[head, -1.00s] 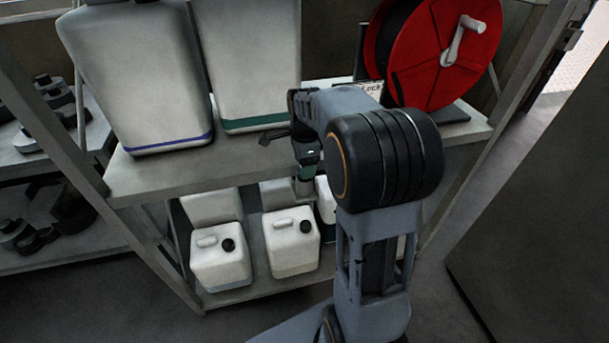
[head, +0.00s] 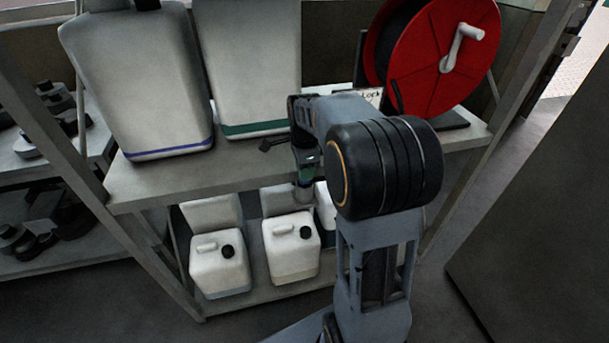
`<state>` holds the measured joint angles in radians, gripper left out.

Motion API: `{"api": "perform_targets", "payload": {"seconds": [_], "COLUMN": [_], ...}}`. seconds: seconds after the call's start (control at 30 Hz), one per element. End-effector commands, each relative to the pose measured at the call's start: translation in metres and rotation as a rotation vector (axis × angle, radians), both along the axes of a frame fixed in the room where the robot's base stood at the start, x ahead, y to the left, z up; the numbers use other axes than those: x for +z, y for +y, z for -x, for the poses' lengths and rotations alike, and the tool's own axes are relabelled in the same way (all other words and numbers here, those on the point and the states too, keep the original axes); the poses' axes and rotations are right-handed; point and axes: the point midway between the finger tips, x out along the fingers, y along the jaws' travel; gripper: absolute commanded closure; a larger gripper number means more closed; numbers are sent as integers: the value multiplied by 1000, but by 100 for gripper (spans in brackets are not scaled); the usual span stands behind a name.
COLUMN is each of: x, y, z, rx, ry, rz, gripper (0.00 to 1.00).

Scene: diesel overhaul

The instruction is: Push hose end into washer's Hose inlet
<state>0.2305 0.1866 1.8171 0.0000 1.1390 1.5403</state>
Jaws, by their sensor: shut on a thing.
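My gripper (head: 277,144) is at the end of my arm, small in the head view, in front of the shelf edge below the green-striped container. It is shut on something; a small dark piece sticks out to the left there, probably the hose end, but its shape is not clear. My wrist and forearm cover part of this spot. The jaws themselves are too small to make out. I cannot pick out the washer or its hose inlet in this view.
A red hose reel (head: 440,60) with a crank stands at the shelf's right. Tall white containers (head: 140,85) (head: 245,65) stand left of it on the upper shelf (head: 150,187). Several white jugs (head: 218,265) stand below. A dark panel (head: 540,230) is at the right.

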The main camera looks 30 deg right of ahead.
Motion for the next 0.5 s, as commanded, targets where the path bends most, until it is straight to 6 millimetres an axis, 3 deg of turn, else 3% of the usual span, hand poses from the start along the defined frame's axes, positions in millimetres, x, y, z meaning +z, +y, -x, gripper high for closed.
{"api": "perform_targets", "payload": {"seconds": [0.5], "x": [79], "y": [0], "z": [-1], "rx": [0], "ry": [-6], "rz": [1], "gripper": [100]}}
